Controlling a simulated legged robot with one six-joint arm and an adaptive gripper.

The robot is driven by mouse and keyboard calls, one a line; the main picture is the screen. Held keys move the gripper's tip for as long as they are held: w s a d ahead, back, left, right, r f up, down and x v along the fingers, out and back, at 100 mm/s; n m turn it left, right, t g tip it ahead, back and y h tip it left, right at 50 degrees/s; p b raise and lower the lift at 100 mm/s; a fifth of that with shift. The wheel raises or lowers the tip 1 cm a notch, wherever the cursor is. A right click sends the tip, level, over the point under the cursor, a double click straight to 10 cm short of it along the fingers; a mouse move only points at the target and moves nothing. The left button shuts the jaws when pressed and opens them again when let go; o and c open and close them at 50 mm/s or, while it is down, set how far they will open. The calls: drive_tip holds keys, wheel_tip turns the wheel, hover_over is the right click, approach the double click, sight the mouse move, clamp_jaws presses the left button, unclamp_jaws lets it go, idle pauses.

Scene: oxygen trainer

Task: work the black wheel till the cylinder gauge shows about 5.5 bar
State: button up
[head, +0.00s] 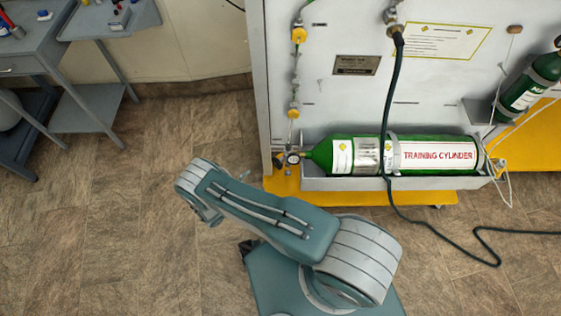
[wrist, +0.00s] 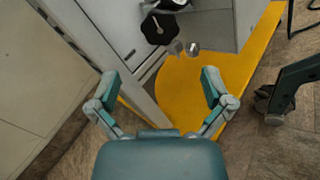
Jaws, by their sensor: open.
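The green training cylinder (head: 320,156) lies on its side in a grey tray at the foot of the white panel in the head view. A small round gauge (head: 293,158) is at its left end; its reading is too small to tell. The black wheel (wrist: 159,28) shows at the top of the wrist view, beside small metal fittings (wrist: 192,48). My gripper (wrist: 161,82) is open and empty, its two fingers spread. The wheel is beyond the fingertips and apart from them.
The yellow base (head: 350,198) juts out under the panel. A dark hose (head: 386,130) hangs in front of the cylinder and runs along the floor to the right. A grey cart (head: 70,65) stands far left. The floor left of the panel is clear.

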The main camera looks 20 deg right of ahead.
sight(276, 164)
drive_tip(key=shift+n, duration=0.6)
drive_tip(key=x, duration=1.1)
drive_tip(key=c, duration=1.1)
